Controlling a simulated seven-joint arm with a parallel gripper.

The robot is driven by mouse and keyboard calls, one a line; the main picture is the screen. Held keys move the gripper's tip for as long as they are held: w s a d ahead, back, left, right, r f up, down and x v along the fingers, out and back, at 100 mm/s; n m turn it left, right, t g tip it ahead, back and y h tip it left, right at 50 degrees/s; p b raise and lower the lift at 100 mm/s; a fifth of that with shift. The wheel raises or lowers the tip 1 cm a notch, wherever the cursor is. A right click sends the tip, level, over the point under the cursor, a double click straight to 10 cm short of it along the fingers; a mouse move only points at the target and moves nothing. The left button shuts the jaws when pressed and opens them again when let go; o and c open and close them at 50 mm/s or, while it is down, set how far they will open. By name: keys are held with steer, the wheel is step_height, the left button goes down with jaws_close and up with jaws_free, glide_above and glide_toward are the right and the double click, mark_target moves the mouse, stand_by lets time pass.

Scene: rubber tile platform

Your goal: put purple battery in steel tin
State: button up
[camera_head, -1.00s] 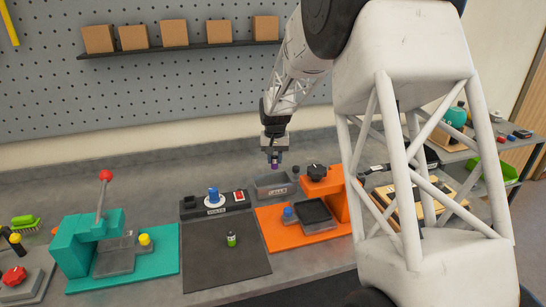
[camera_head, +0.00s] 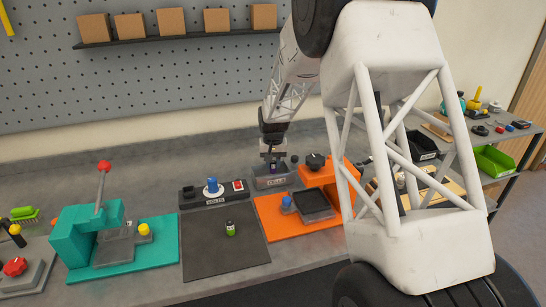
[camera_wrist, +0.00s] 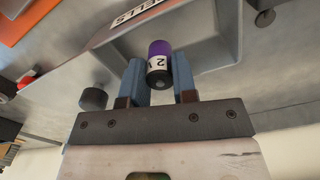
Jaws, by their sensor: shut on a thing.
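My gripper (camera_head: 273,163) is shut on the purple battery (camera_wrist: 159,55), which has a white band with a "2" and a dark end. In the wrist view the battery sits between the two blue fingers of my gripper (camera_wrist: 160,82). The steel tin (camera_head: 271,183) is a grey open box with a white label on its front. In the head view my gripper is right at the tin's opening. The tin's grey wall (camera_wrist: 205,45) shows behind the battery in the wrist view. I cannot tell whether the battery's lower end is below the rim.
An orange fixture (camera_head: 330,185) with a black knob stands close right of the tin. A control box (camera_head: 213,192) with a blue knob is to the left. A green battery (camera_head: 231,229) stands on the dark mat (camera_head: 215,262). A teal press (camera_head: 85,235) is far left.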

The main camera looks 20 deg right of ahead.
mark_target(273, 170)
steer(key=shift+f, duration=1.5)
steer(key=shift+f, duration=0.4)
steer(key=o, duration=1)
steer(key=shift+r, duration=0.15)
steer(key=shift+r, duration=3.35)
steer(key=shift+r, duration=0.1)
